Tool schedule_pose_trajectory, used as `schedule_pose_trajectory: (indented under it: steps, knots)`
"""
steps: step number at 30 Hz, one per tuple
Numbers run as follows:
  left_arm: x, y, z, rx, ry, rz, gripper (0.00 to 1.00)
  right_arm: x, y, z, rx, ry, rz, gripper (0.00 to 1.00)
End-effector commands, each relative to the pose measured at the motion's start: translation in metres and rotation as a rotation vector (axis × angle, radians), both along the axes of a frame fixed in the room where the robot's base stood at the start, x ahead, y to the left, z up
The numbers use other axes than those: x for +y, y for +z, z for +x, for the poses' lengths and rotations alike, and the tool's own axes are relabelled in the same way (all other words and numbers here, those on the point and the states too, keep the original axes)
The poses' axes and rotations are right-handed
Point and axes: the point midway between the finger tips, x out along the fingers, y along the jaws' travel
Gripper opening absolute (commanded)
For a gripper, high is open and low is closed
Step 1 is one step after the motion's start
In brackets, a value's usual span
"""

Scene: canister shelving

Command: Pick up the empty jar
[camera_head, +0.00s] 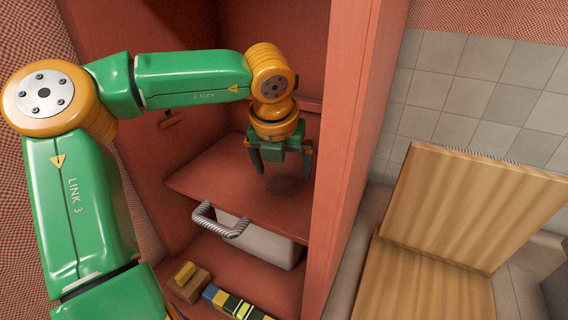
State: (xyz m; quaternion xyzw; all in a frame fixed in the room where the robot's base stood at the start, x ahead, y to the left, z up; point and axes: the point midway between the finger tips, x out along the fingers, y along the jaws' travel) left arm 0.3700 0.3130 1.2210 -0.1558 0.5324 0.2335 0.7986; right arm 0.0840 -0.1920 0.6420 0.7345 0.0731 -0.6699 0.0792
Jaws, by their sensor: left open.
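My left gripper (282,165) is open and points down over the middle shelf (215,178) of a red cabinet. Its two dark fingers are spread, and no object shows between them. A dark shadow lies on the shelf below it. I cannot make out an empty jar anywhere in this view; part of the shelf is hidden behind my left arm and gripper. My right gripper is not in view.
A pale bin (262,243) with a grey handle (218,221) sits beneath the middle shelf. A small wooden block with a yellow top (186,273) and several coloured boxes (236,305) sit lower. The cabinet's right wall (345,150) stands close to the gripper. Wooden panels (480,205) stand right.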

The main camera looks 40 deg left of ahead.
Motion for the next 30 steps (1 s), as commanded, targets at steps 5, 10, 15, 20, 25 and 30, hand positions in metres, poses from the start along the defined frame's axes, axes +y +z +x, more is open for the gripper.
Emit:
schedule_pose_trajectory:
  steps: [5, 10, 15, 20, 25, 30]
  knots:
    - [0.002, -0.008, 0.002, 0.000, 0.000, -0.001, 1.00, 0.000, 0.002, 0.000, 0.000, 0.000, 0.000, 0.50]
    - [0.002, -0.008, 0.002, 0.000, 0.000, -0.001, 0.81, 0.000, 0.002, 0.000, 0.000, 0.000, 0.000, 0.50]
    - [0.002, -0.008, 0.002, 0.000, 0.000, -0.001, 0.35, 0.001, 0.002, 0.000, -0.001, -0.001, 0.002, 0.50]
    - [0.002, -0.007, 0.003, -0.001, 0.000, 0.000, 0.18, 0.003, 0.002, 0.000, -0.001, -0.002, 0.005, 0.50]
    - [0.002, -0.004, 0.003, -0.002, 0.001, 0.000, 0.18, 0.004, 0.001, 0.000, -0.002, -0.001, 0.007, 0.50]
    - [0.002, 0.025, 0.003, -0.007, 0.004, 0.002, 0.18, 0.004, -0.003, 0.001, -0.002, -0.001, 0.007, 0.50]
